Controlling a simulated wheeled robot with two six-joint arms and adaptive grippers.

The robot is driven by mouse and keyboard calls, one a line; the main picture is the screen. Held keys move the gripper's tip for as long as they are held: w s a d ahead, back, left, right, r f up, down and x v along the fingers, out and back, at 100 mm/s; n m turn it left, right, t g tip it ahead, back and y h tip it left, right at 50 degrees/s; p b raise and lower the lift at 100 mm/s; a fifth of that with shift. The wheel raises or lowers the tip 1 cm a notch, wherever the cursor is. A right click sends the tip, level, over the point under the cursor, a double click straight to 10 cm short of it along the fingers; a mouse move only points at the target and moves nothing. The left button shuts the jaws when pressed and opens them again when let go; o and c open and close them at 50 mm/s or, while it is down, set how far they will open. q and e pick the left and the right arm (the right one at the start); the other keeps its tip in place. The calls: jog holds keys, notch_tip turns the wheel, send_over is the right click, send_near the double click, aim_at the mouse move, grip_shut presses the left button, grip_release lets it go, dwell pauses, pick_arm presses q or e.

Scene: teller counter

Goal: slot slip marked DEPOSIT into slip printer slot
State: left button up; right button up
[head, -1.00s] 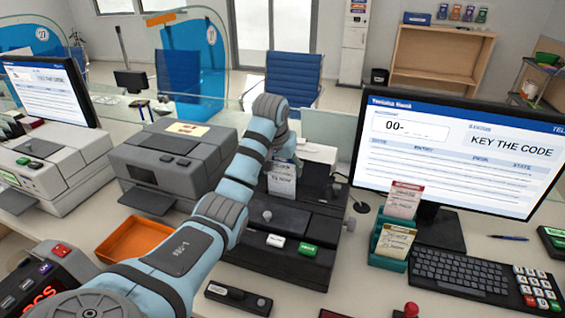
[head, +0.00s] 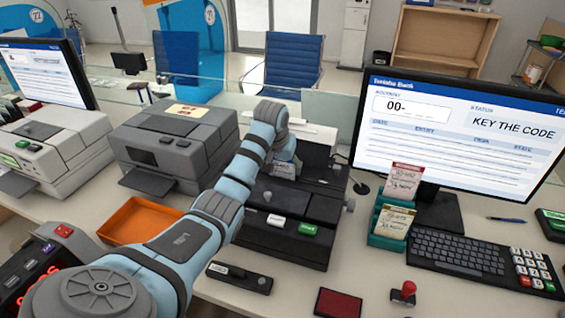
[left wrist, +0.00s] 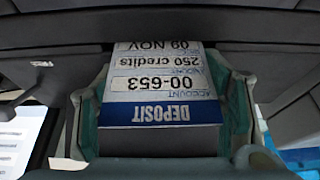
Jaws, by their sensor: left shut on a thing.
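The slip marked DEPOSIT (left wrist: 165,85) shows upside down in the left wrist view, with a blue band and the text 00-653, 250 credits, 09 NOV. My left gripper (left wrist: 163,110) is shut on it, with a teal finger on each side. The slip's far end meets a dark edge; I cannot tell how far it goes in. In the head view my left gripper (head: 284,168) is over the back part of the black slip printer (head: 255,232), partly hidden by my wrist. The slot itself is hidden there. My right gripper is not in view.
A grey printer (head: 175,143) and an orange tray (head: 137,222) are left of the black machine. A teal holder with slips (head: 385,240), a monitor (head: 455,140) and a keyboard (head: 470,262) stand to the right. A stapler (head: 240,277), red pad (head: 338,303) and stamp (head: 403,292) lie in front.

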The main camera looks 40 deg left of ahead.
pick_arm(q)
jog(key=o, duration=1)
notch_tip(320, 180, up, 7)
jog(key=p, duration=0.9)
jog(key=shift+p, duration=0.4)
